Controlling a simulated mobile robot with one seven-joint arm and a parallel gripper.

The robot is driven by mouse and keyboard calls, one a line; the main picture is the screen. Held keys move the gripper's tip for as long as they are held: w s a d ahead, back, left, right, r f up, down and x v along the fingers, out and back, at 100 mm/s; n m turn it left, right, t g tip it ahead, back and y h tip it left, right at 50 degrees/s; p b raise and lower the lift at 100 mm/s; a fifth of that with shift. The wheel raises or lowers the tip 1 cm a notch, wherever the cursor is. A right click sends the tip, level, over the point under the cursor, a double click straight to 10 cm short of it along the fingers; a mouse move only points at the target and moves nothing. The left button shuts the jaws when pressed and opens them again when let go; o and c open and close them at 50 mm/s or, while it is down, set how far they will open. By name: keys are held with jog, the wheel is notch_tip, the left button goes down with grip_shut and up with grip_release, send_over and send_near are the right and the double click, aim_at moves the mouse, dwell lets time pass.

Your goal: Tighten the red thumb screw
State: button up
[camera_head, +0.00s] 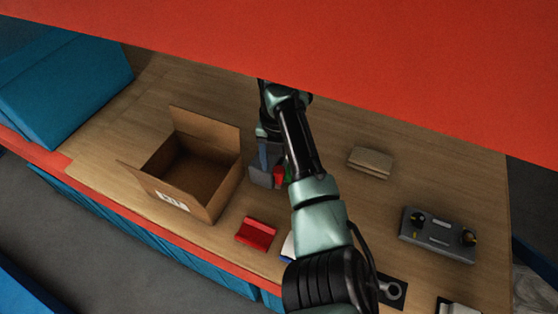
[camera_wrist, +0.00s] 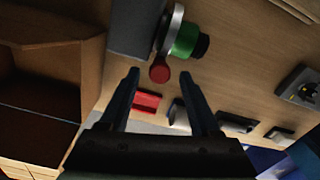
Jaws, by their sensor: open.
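The red thumb screw (camera_wrist: 160,71) shows its round head at the upper middle of the wrist view. It sits below a silver ring (camera_wrist: 172,32) beside a green cylinder (camera_wrist: 186,40) with a dark end, against a grey block (camera_wrist: 131,26). My gripper (camera_wrist: 159,76) is open, with one dark finger on each side of the screw head in the picture. Whether the fingers are level with the head in depth, I cannot tell. In the head view a small red part (camera_head: 280,176) shows beside the grey block (camera_head: 262,165), partly hidden by my arm.
An open cardboard box (camera_head: 208,203) stands left of my arm. A red case (camera_head: 256,233) lies in front. A tan block (camera_head: 370,161) and a grey control box (camera_head: 438,235) lie to the right. A red overhead panel (camera_head: 300,45) crosses the top of the head view.

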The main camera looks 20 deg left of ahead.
jog(key=shift+f, duration=0.45)
grip_shut()
jog(key=shift+r, duration=0.1)
